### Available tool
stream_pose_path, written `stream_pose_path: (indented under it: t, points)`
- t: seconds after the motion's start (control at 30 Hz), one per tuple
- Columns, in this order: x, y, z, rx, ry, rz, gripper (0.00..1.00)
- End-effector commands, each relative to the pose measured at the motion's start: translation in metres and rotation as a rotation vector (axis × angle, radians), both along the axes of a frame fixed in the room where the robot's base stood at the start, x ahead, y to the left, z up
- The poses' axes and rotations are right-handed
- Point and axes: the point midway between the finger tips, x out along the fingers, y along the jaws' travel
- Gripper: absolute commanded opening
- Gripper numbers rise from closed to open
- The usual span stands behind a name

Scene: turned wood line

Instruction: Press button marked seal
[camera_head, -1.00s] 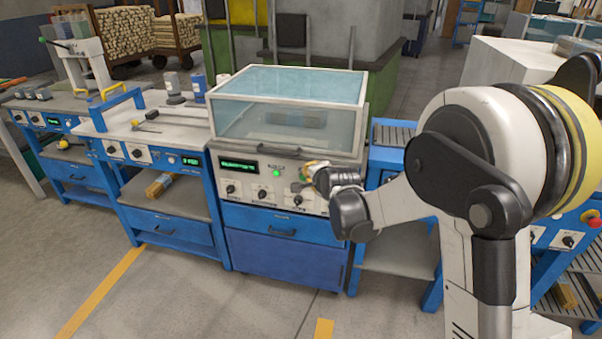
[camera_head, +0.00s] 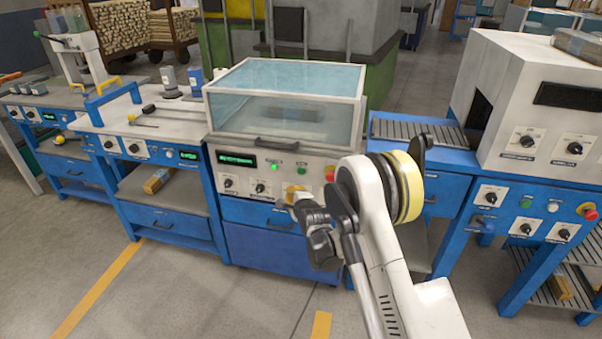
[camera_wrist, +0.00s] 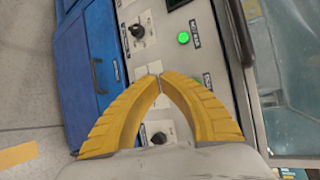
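The glass-lidded machine (camera_head: 285,115) stands in the middle of the head view. Its pale front panel has a green display (camera_head: 237,160), a lit green button (camera_head: 261,168), dark knobs (camera_head: 229,183) and a red button (camera_head: 330,173). The button labels are too small to read, so I cannot tell which says seal. My gripper (camera_head: 292,195) is in front of the panel's lower right part. In the wrist view the yellow fingers (camera_wrist: 161,76) meet at their tips, with nothing seen between them.
A blue drawer (camera_head: 268,217) is under the panel. The lid handle (camera_wrist: 240,35) runs beside the panel in the wrist view. A white box-shaped machine (camera_head: 540,115) with a roller bed (camera_head: 415,131) stands to the right, and a workbench (camera_head: 155,122) to the left. Open floor lies in front.

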Motion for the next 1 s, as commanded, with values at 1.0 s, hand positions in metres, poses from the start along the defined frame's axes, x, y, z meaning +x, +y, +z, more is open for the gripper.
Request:
stream_pose_path:
  t: [1.0]
  points:
    - [0.084,-0.027,0.0,-0.001,0.001,0.001,0.0]
